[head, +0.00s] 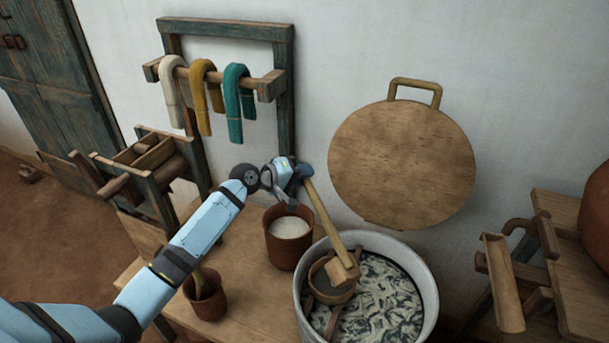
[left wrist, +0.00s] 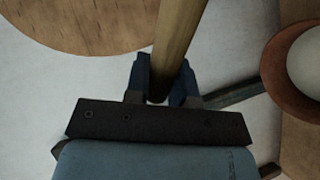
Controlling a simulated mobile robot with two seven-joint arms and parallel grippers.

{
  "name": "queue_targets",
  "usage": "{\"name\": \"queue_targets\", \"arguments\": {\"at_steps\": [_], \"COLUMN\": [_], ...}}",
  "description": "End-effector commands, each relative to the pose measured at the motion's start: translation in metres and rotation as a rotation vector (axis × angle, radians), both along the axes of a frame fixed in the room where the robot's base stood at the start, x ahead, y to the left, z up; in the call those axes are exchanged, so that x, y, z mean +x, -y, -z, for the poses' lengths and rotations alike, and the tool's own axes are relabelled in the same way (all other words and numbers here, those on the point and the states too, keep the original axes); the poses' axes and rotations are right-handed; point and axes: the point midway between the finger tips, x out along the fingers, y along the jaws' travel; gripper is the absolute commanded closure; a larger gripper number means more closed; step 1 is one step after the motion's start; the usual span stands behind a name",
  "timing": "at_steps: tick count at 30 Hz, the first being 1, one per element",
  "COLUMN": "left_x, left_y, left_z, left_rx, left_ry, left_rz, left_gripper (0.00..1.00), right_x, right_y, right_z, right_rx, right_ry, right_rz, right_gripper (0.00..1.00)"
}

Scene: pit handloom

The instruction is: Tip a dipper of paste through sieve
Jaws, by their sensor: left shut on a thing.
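My left gripper (head: 303,171) is shut on the upper end of the long wooden handle of the dipper (head: 325,215). The handle also runs between the fingers in the left wrist view (left wrist: 180,40). The dipper slopes down to the right, and its small wooden head (head: 342,271) is over or against the round sieve (head: 323,287). I cannot tell whether they touch or whether paste is in the head. The sieve sits at the left side of the grey basin (head: 302,300), partly hidden by the dipper. A brown pot of white paste (head: 281,252) stands left of the basin. My right gripper is not in view.
A small brown cup (head: 206,304) stands on the wooden table (head: 245,270), close to my left arm. A round wooden lid (head: 400,165) is against the wall behind the basin. A yarn rack (head: 227,27) stands at the back. A wooden stand (head: 575,290) is at right.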

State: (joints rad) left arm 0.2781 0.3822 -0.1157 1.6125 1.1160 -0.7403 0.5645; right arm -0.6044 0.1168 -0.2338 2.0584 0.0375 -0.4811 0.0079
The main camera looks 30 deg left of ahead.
Motion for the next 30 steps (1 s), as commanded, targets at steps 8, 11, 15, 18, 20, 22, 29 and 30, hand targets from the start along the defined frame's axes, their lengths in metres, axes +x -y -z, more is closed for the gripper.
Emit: {"name": "queue_targets", "arguments": {"at_steps": [8,11,15,18,20,22,29,30], "left_x": [0.005,0.007,0.009,0.011,0.012,0.013,0.018,0.018], "left_y": [-0.006,-0.008,-0.011,-0.013,-0.014,-0.016,-0.021,-0.021], "left_z": [0.012,0.017,0.023,0.027,0.029,0.032,0.042,0.044], "left_rx": [-0.044,-0.060,-0.081,-0.097,-0.107,-0.116,-0.153,-0.158], "left_ry": [-0.035,-0.048,-0.066,-0.079,-0.087,-0.095,-0.124,-0.130], "left_rz": [0.000,-0.001,-0.001,-0.001,0.000,0.000,0.000,0.000], "left_gripper": [1.00,1.00,1.00,1.00,1.00,1.00,1.00,1.00], "right_x": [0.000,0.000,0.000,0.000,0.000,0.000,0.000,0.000], "right_y": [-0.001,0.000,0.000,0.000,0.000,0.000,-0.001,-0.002], "right_z": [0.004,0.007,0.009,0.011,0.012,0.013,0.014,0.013], "right_rx": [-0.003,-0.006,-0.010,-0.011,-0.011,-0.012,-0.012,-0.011], "right_ry": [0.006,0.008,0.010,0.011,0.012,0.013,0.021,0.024], "right_rz": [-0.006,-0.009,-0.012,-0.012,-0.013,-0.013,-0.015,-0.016], "right_gripper": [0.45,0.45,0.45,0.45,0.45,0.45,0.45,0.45]}}
